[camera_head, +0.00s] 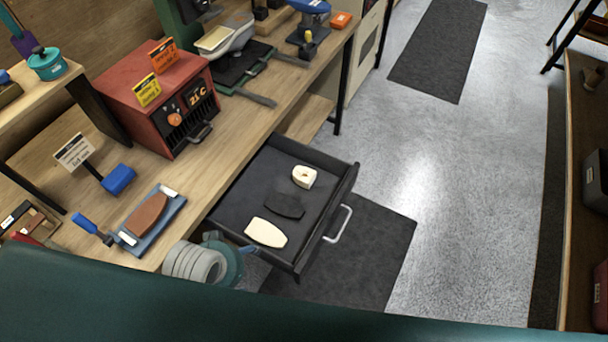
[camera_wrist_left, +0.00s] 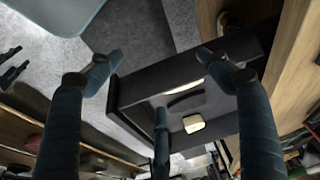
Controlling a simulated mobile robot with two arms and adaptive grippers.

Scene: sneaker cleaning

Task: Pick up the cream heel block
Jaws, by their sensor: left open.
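The cream heel block (camera_head: 304,177) sits in the open dark drawer (camera_head: 345,186), near its far end. It also shows in the left wrist view (camera_wrist_left: 193,123), beyond the fingers and close to one fingertip in the picture. A dark flat piece (camera_head: 286,205) and a larger cream flat piece (camera_head: 266,232) lie in the same drawer, nearer to me. My left gripper (camera_head: 231,246) is just outside the drawer's near left corner, apart from the block. In the left wrist view its fingers (camera_wrist_left: 158,82) are spread and empty.
The wooden bench (camera_head: 228,166) runs along the left of the drawer, with a red heater box (camera_head: 158,98) on it. A blue tray (camera_head: 168,222) holding a brown sole is near my left arm. The drawer's handle (camera_head: 340,224) sticks out over a dark floor mat (camera_head: 385,250).

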